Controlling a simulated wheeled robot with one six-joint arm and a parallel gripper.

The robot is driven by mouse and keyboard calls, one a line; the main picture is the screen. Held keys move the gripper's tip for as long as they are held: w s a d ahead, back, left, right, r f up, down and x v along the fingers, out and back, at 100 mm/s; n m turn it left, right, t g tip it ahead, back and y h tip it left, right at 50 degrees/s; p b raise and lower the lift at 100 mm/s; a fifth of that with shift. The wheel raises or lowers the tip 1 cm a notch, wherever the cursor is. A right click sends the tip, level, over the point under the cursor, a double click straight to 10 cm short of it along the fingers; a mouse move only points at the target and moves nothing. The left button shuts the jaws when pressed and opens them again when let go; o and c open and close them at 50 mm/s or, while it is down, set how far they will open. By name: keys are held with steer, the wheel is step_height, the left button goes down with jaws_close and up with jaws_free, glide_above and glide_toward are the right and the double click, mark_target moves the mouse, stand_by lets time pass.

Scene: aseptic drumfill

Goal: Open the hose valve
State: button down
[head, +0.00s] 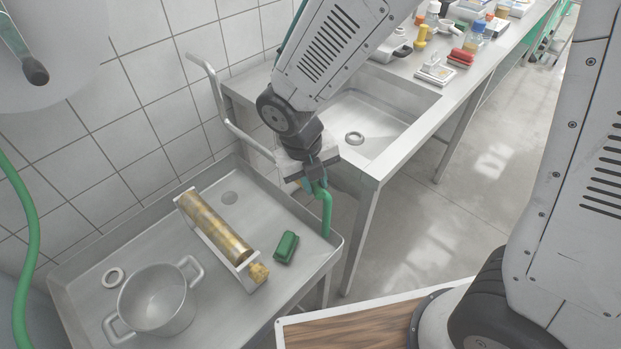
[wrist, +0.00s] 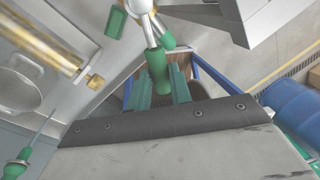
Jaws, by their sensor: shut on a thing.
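The hose valve shows in the wrist view as a pale metal body with a brass-coloured part (wrist: 165,38) and a lever with a green grip (wrist: 157,72). My gripper (wrist: 157,88) has its two green fingers on either side of this grip and is shut on it. In the head view my gripper (head: 312,176) is at the right rim of the steel tray, beside a green bent tube (head: 327,210). The valve body is mostly hidden there behind my wrist.
A bench with a sink (head: 375,118) stands behind my gripper. A blue drum (wrist: 295,108) is at right in the wrist view.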

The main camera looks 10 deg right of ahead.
mark_target(315, 186)
steer(key=shift+w+d+n, duration=0.15)
steer(key=shift+d+n, duration=0.6)
steer(key=shift+n, duration=0.45)
steer(key=c, duration=1.3)
jaws_free()
steer(key=r, duration=0.2)
steer(key=a+r, duration=0.1)
steer(key=r, duration=0.4)
steer(key=shift+s+a+r, duration=0.15)
steer(key=shift+s+r, duration=0.1)
steer(key=shift+r, duration=0.1)
